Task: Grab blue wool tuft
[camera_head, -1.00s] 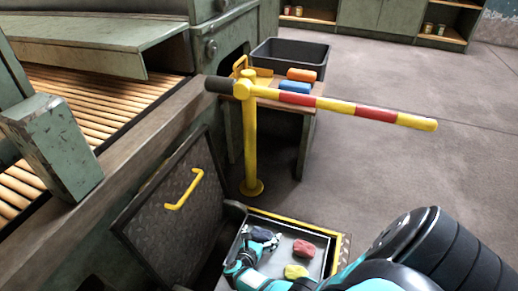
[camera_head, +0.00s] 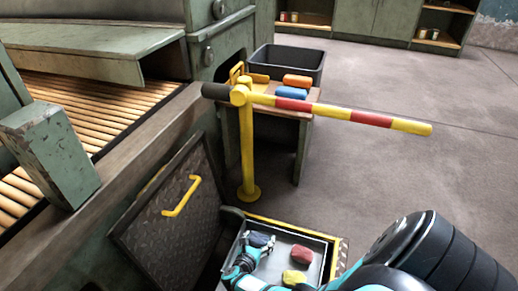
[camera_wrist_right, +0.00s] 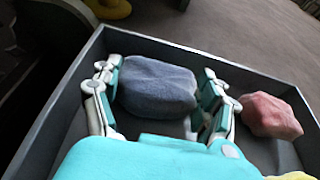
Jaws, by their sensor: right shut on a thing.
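The blue wool tuft (camera_wrist_right: 157,88) is a rounded grey-blue lump in the right wrist view. It sits between the two fingers of my right gripper (camera_wrist_right: 158,98), which is shut on it. In the head view the tuft (camera_head: 259,239) shows at the far left of a grey tray (camera_head: 317,257), with my right gripper (camera_head: 258,249) at it. Whether the tuft touches the tray floor I cannot tell. My left gripper is not in view.
A red tuft (camera_head: 301,255) and a yellow tuft (camera_head: 294,277) lie in the tray. An open hatch lid (camera_head: 172,215) with a yellow handle stands left of it. A yellow post (camera_head: 248,150) carries a striped bar (camera_head: 345,114) beyond the tray.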

